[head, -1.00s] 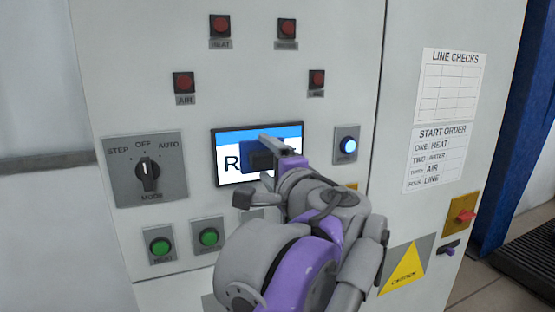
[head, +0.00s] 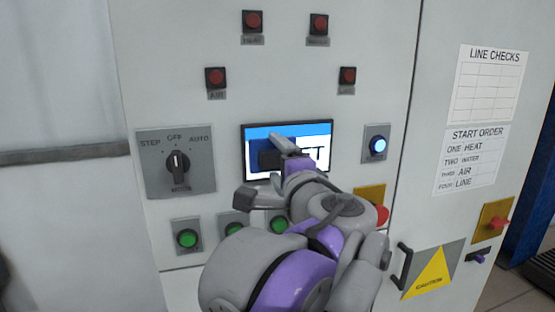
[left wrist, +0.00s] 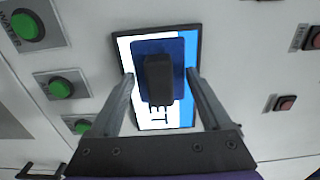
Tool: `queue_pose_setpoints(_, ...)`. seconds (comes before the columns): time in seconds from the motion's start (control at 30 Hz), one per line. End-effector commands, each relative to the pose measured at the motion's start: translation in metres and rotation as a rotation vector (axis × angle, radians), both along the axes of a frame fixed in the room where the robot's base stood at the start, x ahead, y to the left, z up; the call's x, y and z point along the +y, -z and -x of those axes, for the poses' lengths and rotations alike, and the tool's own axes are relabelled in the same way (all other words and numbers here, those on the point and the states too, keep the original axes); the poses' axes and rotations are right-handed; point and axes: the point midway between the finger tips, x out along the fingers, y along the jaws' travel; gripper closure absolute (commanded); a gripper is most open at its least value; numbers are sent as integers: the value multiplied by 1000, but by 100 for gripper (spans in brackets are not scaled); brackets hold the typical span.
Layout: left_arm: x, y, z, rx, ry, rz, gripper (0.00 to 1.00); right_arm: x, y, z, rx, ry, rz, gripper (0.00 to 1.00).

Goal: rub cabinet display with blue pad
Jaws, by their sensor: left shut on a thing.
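The cabinet display (head: 323,141) is a lit screen with a blue top band and large dark letters on white. It also shows in the left wrist view (left wrist: 126,42). The blue pad (left wrist: 146,47) lies flat over the screen, with its black handle (left wrist: 159,80) towards me. In the head view the pad (head: 267,154) covers the screen's left and middle; letters show to its right. My left gripper (head: 283,148) is shut on the pad's handle, with a finger on each side of it. Whether the pad presses on the glass, I cannot tell. My right gripper is not in view.
Around the display are a mode knob (head: 177,162), a lit blue button (head: 377,147), several red lamps above and green buttons (head: 187,238) below. A red knob (head: 380,214) is close beside my arm. A black handle (head: 403,266) juts out at the lower right.

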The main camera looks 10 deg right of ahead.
Motion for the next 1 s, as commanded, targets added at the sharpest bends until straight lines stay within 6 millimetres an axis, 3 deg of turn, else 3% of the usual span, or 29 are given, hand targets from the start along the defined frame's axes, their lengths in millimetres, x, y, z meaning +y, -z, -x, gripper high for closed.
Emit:
queue_pose_setpoints(0.5,-3,0,50,0,2,0,63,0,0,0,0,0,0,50)
queue_pose_setpoints(1.0,-2,0,58,0,2,0,63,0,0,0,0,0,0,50)
